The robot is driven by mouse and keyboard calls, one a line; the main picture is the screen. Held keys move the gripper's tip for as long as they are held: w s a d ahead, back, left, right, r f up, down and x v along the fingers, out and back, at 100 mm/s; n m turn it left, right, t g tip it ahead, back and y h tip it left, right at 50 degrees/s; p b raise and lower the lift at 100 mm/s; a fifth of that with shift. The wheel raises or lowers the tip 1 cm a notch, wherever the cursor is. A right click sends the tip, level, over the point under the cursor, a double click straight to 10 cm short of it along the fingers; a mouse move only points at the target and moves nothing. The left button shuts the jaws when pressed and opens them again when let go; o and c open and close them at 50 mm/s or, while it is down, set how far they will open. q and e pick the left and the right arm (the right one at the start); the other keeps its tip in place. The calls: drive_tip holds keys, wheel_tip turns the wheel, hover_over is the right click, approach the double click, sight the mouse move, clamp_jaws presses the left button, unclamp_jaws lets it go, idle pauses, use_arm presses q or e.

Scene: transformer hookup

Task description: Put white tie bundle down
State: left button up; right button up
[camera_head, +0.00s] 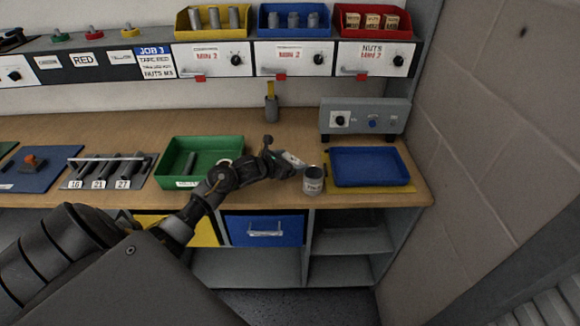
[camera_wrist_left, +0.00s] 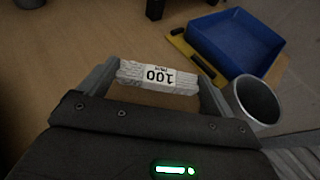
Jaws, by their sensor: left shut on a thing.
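The white tie bundle (camera_wrist_left: 158,76) shows in the left wrist view, with a label reading 100, lying across between the two fingers of my left gripper (camera_wrist_left: 158,80). The gripper is shut on it. In the head view my left gripper (camera_head: 284,168) is over the workbench (camera_head: 300,132), between the green tray and a grey metal cup, and the white bundle (camera_head: 292,160) shows at its tip. I cannot tell how high above the bench the bundle is. My right gripper is in neither view.
The grey cup (camera_head: 313,182) stands at the bench's front edge, close to the gripper's right. A blue tray (camera_head: 368,181) on a yellow mat lies further right. The green tray (camera_head: 172,181) is left, partly behind my arm. Bare wood lies behind the gripper.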

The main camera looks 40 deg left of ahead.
use_arm(q)
wheel_tip(320, 180, down, 2)
drive_tip(key=shift+f+p, duration=0.2)
drive_tip(key=shift+p, duration=0.4)
drive_tip(key=shift+f, duration=0.3)
drive_tip(key=shift+f+b, duration=0.3)
drive_tip(key=shift+b, duration=0.05)
drive_tip(key=o, duration=0.7)
drive_tip(key=shift+r, duration=0.1)
